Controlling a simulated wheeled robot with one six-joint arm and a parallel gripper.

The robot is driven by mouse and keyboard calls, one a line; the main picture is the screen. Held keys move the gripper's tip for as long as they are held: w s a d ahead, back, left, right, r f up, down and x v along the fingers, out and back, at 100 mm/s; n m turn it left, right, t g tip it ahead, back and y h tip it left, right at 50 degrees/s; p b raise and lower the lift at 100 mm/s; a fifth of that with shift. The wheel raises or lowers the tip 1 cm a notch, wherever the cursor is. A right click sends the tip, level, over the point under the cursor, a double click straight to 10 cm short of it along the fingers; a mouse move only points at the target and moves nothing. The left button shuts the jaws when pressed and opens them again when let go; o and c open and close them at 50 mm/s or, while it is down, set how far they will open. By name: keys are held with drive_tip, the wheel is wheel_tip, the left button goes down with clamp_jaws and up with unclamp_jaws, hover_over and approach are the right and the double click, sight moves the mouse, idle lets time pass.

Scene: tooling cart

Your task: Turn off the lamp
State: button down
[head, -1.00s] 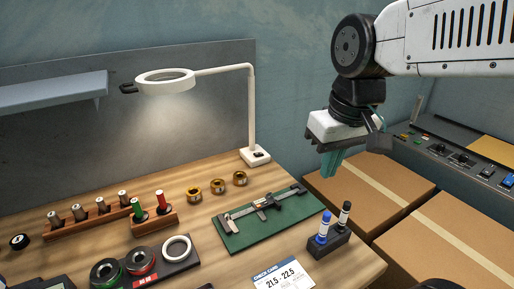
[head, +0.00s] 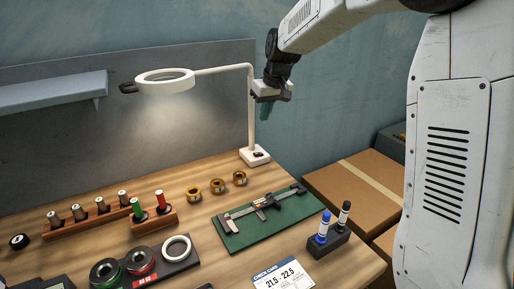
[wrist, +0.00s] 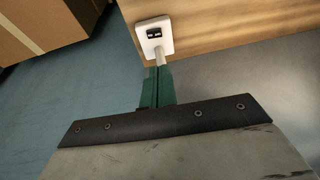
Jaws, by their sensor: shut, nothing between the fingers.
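The white lamp (head: 165,82) has a ring-shaped head on a bent arm and a lit glow falls on the grey panel below it. Its white base (head: 254,156) stands at the back right of the wooden bench, with a dark switch (head: 258,155) on top. The base also shows in the wrist view (wrist: 153,36), with the switch (wrist: 154,33) facing the camera. My gripper (head: 265,112) has teal fingers, is shut and empty, and hangs above the base, just right of the lamp's post. In the wrist view the fingertips (wrist: 156,72) point toward the base, apart from the switch.
A caliper on a green mat (head: 235,240) lies in front of the base. Several brass rings (head: 218,186) sit to its left. A marker holder (head: 329,240) stands at the bench's right edge. Cardboard boxes (head: 340,200) are to the right.

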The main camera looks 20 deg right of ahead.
sight(255, 154)
drive_tip(key=x, duration=0.9)
drive_tip(key=s+x, duration=0.1)
drive_tip(key=x, duration=0.3)
drive_tip(key=shift+a+f, duration=0.2)
drive_tip(key=shift+f, duration=0.3)
